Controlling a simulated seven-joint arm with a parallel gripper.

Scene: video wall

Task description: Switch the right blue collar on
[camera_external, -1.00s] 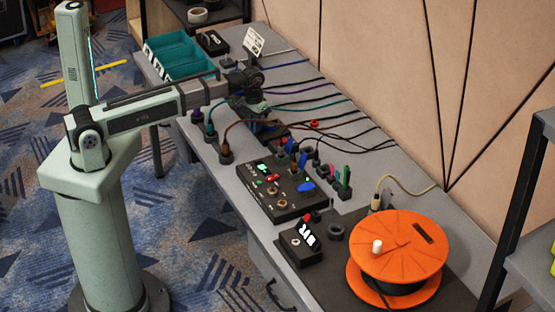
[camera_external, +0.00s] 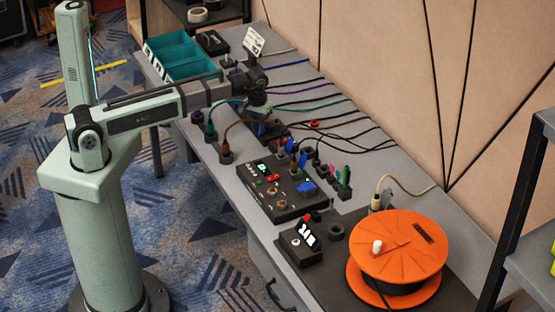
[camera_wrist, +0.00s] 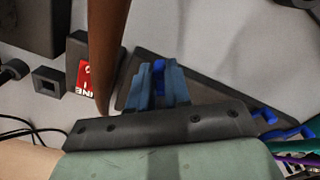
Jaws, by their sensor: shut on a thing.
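My gripper (camera_wrist: 159,85) has two blue-grey fingers in the wrist view. They are shut on a bright blue collar (camera_wrist: 160,67), which shows only partly between the fingertips. The collar is at a dark wedge-shaped box (camera_wrist: 130,78), largely hidden behind my fingers and palm. More blue parts (camera_wrist: 290,132) show at the right edge of that view. In the external view my gripper (camera_external: 262,116) points down at the far part of the bench, and my wrist hides most of the box there. I cannot tell the collar's switch position.
A brown cable (camera_wrist: 105,45) runs close beside my fingers in the wrist view. On the bench are a black control panel (camera_external: 285,207), a small switch box (camera_external: 299,256), an orange reel (camera_external: 400,250) and teal bins (camera_external: 185,57). Several cables cross the bench toward the wall.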

